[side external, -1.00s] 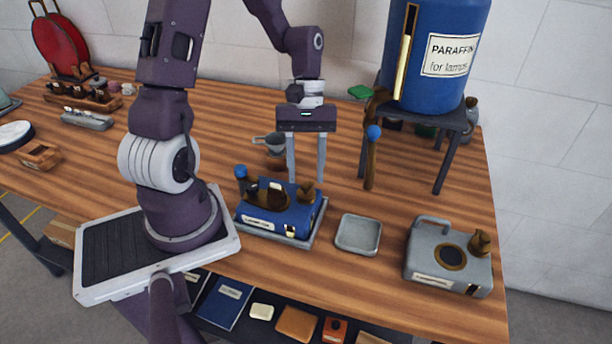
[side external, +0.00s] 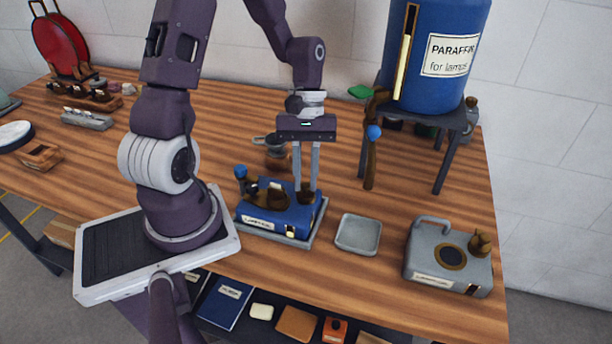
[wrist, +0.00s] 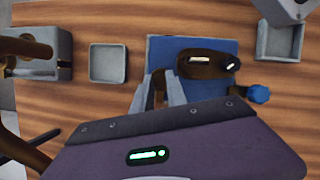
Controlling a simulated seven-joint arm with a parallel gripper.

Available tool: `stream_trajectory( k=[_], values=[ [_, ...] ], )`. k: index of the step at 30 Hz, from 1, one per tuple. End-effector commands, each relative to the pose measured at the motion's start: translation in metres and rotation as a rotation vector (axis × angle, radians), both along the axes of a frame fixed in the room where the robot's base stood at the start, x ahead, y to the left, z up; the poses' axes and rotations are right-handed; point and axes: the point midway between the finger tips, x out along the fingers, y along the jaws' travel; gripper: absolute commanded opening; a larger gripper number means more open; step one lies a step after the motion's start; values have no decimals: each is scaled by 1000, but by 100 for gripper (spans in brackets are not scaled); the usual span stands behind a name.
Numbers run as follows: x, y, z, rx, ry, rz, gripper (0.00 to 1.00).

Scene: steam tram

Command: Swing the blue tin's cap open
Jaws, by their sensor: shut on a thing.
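The blue tin (side external: 270,222) sits upright on a grey tray (side external: 316,232) near the table's front edge. It has a brown handle on top and a blue knob (side external: 240,172) at its left end. Its brown cap (side external: 307,197) is at the right end. My gripper (side external: 307,187) points down and is shut on the cap from above. In the wrist view, the fingers (wrist: 158,95) flank the brown cap beside the blue tin (wrist: 165,49); my gripper body hides part of the tin. I cannot tell whether the cap has lifted.
An empty grey dish (side external: 357,234) lies right of the blue tin, with a grey tin (side external: 428,262) farther right. Behind stands a paraffin drum (side external: 432,50) on a dark stand, with a blue-knobbed tap lever. A small grey cup (side external: 275,144) stands behind the blue tin.

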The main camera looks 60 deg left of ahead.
Motion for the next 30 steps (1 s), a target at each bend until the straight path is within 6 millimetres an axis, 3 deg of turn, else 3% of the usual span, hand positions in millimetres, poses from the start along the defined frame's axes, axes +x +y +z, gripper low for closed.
stream_trajectory(
  k=[8,30],
  values=[
    [-2,3,0,1,-1,-178,0],
    [-4,20,0,0,0,-880,0]
  ],
)
